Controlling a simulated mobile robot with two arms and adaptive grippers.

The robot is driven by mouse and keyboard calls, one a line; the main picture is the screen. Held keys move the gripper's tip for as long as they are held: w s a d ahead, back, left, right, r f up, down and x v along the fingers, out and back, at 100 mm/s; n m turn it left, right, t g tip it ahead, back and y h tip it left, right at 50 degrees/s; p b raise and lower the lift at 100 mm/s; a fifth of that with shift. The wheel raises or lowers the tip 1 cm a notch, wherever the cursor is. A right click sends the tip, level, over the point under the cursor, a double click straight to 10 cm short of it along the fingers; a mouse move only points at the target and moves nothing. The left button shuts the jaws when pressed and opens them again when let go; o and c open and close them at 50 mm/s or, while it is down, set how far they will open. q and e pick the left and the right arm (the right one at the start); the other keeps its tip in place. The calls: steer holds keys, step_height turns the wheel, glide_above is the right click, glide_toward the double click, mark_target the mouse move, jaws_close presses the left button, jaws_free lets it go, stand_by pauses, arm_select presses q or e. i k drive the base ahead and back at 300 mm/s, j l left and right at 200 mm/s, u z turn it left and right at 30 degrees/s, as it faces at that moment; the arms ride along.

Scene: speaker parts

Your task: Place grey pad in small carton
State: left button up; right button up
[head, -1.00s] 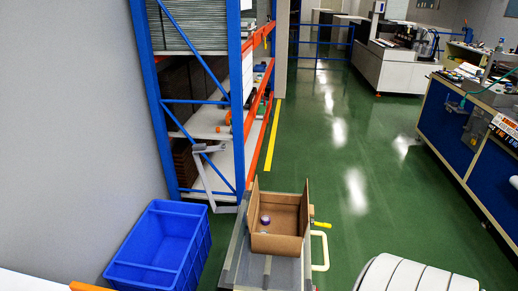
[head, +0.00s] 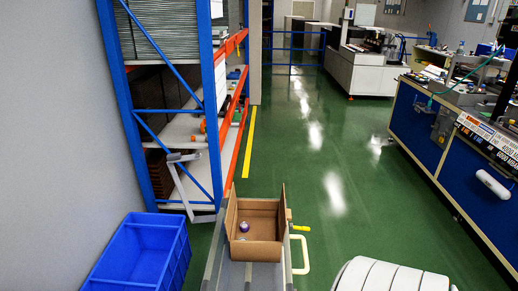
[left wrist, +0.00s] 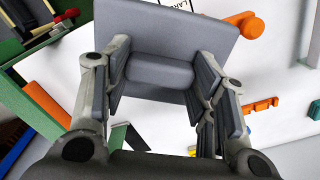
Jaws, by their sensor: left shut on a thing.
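The grey pad (left wrist: 165,32) is a flat, dark grey plate with a rounded raised block on its near side. My left gripper (left wrist: 161,70) is shut on this block in the left wrist view, one finger on each side. The small carton (head: 256,250) is an open brown box with raised flaps, standing on a grey cart in the head view. A small purple and white object (head: 244,227) lies inside it.
A blue bin (head: 138,256) stands left of the cart (head: 221,268). A blue and orange rack (head: 213,130) rises behind it. Green floor (head: 330,225) is open right of the cart. Blue workbenches (head: 462,160) line the right side. Under the pad are blurred white surfaces and orange parts.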

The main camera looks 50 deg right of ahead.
mark_target(267, 237)
steer(key=k+l+z, duration=0.15)
steer(key=k+z, duration=0.3)
steer(key=k, duration=0.15)
steer(key=l+z, duration=0.1)
steer(key=z, duration=0.4)
steer(key=i+z, duration=0.15)
steer(key=z, duration=0.35)
steer(key=i+l+z, duration=0.1)
steer(key=z, duration=0.4)
steer(key=i+l, duration=0.1)
steer(key=i, duration=0.8)
